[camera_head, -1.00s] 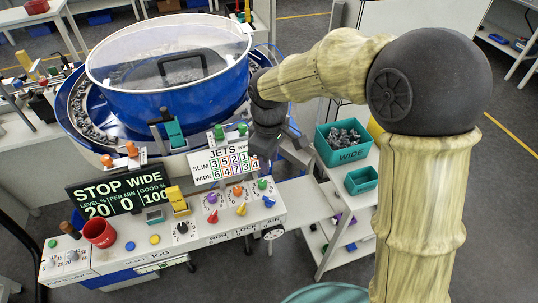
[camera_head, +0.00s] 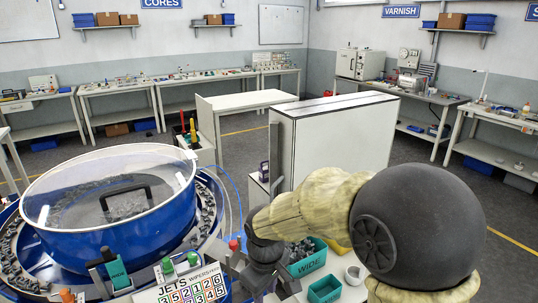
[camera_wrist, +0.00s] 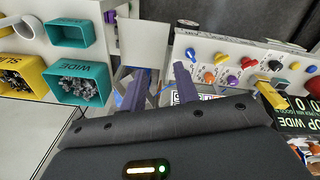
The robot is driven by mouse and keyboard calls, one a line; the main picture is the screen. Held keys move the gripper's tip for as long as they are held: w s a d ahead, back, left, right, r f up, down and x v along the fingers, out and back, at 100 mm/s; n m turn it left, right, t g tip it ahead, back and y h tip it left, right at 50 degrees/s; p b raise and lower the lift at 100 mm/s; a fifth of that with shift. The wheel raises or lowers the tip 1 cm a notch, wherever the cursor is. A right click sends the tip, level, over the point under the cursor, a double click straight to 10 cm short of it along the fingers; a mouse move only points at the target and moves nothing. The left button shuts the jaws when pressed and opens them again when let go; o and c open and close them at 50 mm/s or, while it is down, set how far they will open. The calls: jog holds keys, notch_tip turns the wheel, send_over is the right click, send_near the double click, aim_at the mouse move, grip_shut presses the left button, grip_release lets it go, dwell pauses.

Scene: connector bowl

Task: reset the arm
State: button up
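My arm reaches in from the right in the head view, its wrist and gripper (camera_head: 262,275) hanging by the right side of the blue bowl (camera_head: 190,215), behind the JETS card (camera_head: 185,290). The fingertips are hard to make out there. In the wrist view my gripper (camera_wrist: 162,82) has its two fingers apart with nothing between them. The control panel (camera_wrist: 225,50) with coloured knobs lies beyond the fingers to the right.
A teal WIDE bin (camera_head: 308,262) with metal parts and a smaller empty teal bin (camera_head: 324,290) stand right of the gripper. A yellow bin (camera_wrist: 75,110) shows in the wrist view. A white cabinet (camera_head: 345,140) stands behind the arm. Benches line the walls.

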jog(key=s+d+f+m+t, duration=0.1)
jog(key=s+d+m, duration=0.3)
jog(key=d, duration=0.4)
jog(key=s+d+f+m, duration=0.1)
jog(key=s+d+m, duration=0.2)
jog(key=d+m, duration=0.3)
jog(key=d, duration=0.2)
jog(key=shift+s+d+t, duration=0.4)
jog(key=shift+w, duration=0.1)
